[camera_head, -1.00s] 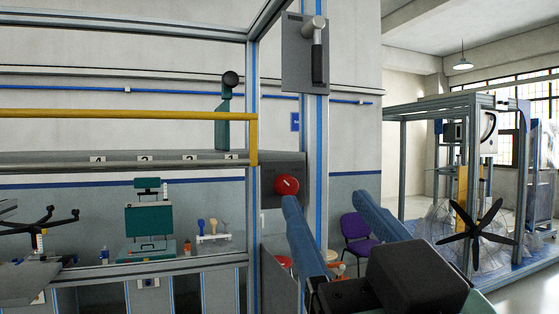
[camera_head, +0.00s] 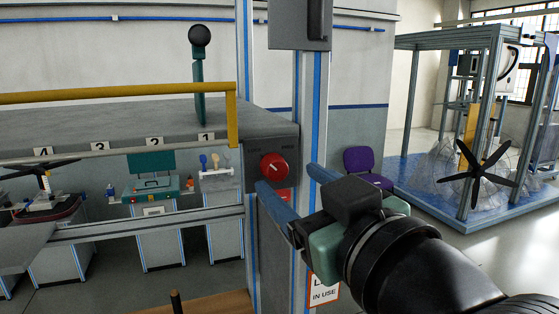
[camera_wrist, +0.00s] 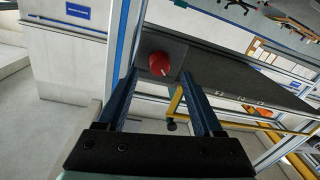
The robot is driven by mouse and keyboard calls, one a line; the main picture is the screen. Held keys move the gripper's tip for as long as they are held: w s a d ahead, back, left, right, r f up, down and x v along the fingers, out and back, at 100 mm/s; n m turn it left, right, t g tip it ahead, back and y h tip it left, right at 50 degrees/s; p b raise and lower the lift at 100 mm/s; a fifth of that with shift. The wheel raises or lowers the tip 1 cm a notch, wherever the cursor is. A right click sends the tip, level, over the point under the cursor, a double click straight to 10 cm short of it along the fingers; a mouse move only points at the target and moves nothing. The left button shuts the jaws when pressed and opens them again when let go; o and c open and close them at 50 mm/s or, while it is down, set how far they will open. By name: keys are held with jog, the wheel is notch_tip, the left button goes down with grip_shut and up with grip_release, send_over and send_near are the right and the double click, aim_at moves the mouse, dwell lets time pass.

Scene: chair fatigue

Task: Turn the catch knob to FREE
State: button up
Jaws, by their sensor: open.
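The catch knob (camera_head: 274,168) is a round red knob with a pale pointer mark, on a dark grey box (camera_head: 252,160) at the right end of the grey shelf. Lettering on the box above the knob is too small to read. In the wrist view the red knob (camera_wrist: 159,64) shows ahead of the fingers, between their tips. My gripper (camera_head: 292,180) has two blue fingers, open and empty. One fingertip is just below the knob in the head view and the other is to its right. No contact shows.
A metal post with a blue strip (camera_head: 314,130) stands right of the knob box. A yellow rail (camera_head: 120,94) and a dark lever with a ball top (camera_head: 199,70) are at left. A grey box with a handle (camera_head: 300,22) hangs above. A sign (camera_head: 324,291) is below.

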aim_at(275, 168)
jog(key=shift+p+x, duration=0.35)
jog(key=shift+x, duration=1.1)
jog(key=shift+c, duration=0.2)
grip_shut()
